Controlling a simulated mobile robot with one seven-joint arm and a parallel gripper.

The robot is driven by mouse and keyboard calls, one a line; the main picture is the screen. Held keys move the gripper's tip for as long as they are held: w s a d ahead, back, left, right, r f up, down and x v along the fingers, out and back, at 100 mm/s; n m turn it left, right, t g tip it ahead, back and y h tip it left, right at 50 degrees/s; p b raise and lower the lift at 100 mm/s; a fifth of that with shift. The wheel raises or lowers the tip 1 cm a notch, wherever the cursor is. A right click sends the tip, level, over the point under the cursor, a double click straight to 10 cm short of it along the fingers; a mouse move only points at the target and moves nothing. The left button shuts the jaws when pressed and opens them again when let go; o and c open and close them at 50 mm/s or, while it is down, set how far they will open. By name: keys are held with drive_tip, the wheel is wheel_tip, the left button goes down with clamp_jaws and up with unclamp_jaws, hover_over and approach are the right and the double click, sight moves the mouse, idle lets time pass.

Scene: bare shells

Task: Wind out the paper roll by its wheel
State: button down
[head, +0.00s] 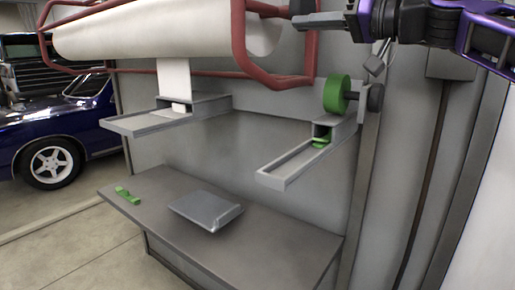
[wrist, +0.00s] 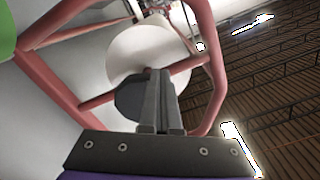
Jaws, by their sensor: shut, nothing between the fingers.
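The white paper roll (head: 150,30) lies across the top left of the head view inside a red tube frame (head: 283,82). A white paper strip (head: 174,78) hangs from it. In the wrist view the roll's round white end (wrist: 135,50) shows, with a dark grey wheel-like disc (wrist: 128,100) in front of it. My gripper (head: 297,21) is shut and empty at the right end of the frame. In the wrist view its fingers (wrist: 158,73) overlap the disc's right side; I cannot tell whether they touch it.
A green wheel (head: 337,95) with a dark knob (head: 376,97) is on the wall below my arm, above a narrow tray (head: 275,180). A wider tray (head: 125,124) is under the paper strip. A bench (head: 285,240) holds a grey plate (head: 205,208) and a green piece (head: 127,195).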

drive_tip(key=shift+w+d+f, duration=0.55)
drive_tip(key=shift+w+f, duration=0.15)
drive_tip(key=shift+w+d+f, duration=0.1)
drive_tip(key=shift+w, duration=0.05)
drive_tip(key=shift+w+d+f, duration=0.15)
drive_tip(key=shift+w+d, duration=0.1)
drive_tip(key=shift+w, duration=0.15)
drive_tip(key=shift+w+d+p, duration=0.25)
drive_tip(key=shift+w+p, duration=0.05)
idle(0.4)
drive_tip(key=shift+f+b, duration=0.45)
approach(290, 39)
drive_tip(key=shift+b+v, duration=0.4)
drive_tip(key=shift+v, duration=0.5)
